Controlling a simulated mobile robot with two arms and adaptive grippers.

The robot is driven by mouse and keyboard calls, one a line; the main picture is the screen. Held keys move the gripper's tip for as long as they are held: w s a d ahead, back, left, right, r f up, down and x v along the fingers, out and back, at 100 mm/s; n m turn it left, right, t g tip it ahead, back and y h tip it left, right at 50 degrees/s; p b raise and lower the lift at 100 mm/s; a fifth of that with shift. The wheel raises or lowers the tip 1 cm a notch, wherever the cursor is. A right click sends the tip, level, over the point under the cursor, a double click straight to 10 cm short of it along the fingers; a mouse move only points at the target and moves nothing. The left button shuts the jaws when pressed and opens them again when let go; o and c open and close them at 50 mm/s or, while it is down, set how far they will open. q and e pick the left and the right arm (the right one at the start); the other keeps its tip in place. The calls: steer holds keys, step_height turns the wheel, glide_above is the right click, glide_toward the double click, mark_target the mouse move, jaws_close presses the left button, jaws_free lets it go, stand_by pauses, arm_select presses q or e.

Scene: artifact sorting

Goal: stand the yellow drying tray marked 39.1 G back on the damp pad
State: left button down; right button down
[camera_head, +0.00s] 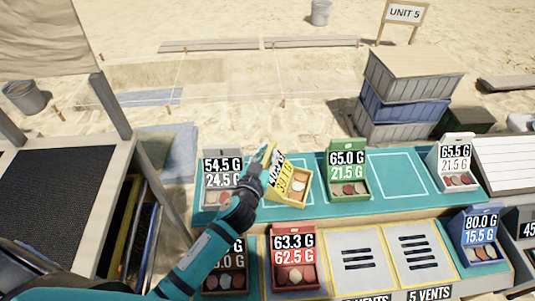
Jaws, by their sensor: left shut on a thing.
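The yellow drying tray (292,193) is tilted above the back teal mat (397,172), left of its middle. Its slanted label is hard to read, though the lower line looks like 39.1 G. It holds several small pieces. My left gripper (262,166) is shut on the tray at its upper left side, and the fingers partly hide the label. I cannot tell whether the tray's bottom edge touches the mat. Which surface is the damp pad is not labelled in view. My right gripper is not in view.
On the teal mat stand a grey tray (221,183) left of the yellow one, a green tray (347,171) to its right and a white tray (457,163) farther right. A red tray (294,261) and bare vent panels (358,262) are in front. Stacked crates (408,95) stand behind.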

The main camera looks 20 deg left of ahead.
arm_select(q)
steer(key=c, duration=1.2)
jaws_free()
step_height(320, 180, up, 10)
